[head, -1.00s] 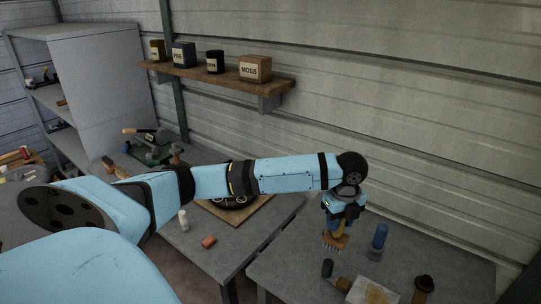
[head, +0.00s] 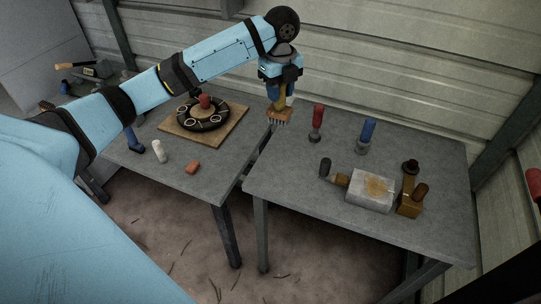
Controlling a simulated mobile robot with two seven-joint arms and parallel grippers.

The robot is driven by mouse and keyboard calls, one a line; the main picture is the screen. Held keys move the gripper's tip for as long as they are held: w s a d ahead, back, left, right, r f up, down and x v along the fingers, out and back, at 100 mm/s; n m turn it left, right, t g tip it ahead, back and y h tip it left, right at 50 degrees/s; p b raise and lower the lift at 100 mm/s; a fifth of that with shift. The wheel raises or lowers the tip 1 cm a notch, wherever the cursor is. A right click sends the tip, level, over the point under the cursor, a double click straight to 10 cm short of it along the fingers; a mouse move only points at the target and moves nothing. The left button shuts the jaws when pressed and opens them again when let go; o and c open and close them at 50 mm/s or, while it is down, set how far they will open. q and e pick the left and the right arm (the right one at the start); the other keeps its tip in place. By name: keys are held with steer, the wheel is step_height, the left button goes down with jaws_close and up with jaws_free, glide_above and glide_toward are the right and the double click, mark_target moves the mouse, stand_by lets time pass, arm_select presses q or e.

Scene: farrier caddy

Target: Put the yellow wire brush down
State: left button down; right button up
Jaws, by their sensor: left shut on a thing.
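The yellow wire brush (head: 279,115) hangs upright in my left gripper (head: 281,91), bristles down. Its yellow handle is between the fingers, which are shut on it and partly hide it. The brush shows over the back left corner of the right grey table (head: 300,180), close to the gap between the two tables. I cannot tell whether the bristles touch a surface. My right gripper is not in view.
On the right table stand red-handled (head: 317,118) and blue-handled (head: 367,133) tools, a grey block (head: 370,190) and brown pieces. The right table's front left is clear.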

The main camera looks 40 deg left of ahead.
arm_select(q)
step_height(320, 180, down, 20)
steer(key=shift+p, duration=0.45)
steer(key=c, duration=0.8)
jaws_free()
steer(key=shift+f, duration=0.1)
